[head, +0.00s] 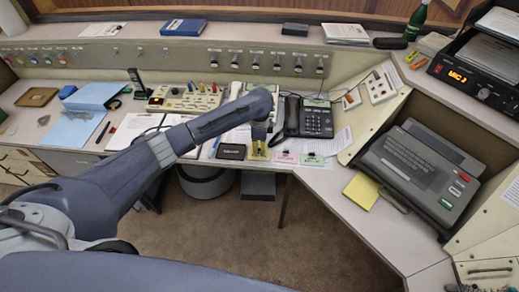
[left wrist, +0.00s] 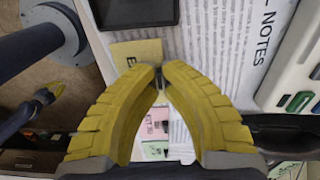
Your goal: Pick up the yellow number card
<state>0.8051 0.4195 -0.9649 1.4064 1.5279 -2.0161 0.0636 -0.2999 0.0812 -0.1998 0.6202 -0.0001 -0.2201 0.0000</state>
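The yellow number card (head: 257,155) lies at the front edge of the desk, left of a pink card (head: 285,157) and a green card (head: 312,160). In the left wrist view the yellow card (left wrist: 136,53) shows beyond my fingers, with a partly hidden dark letter. My left gripper (head: 259,143) is right above it. In the left wrist view its yellow-padded fingertips (left wrist: 160,76) come together on a small black grip, apparently the card's. Whether the card is off the desk I cannot tell.
A black phone (head: 312,120) stands right behind the cards. A dark tray (head: 231,152) lies just left of the yellow card. A typewriter-like unit (head: 420,170) and a yellow notepad (head: 361,191) are on the right. Carpet lies open in front of the desk.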

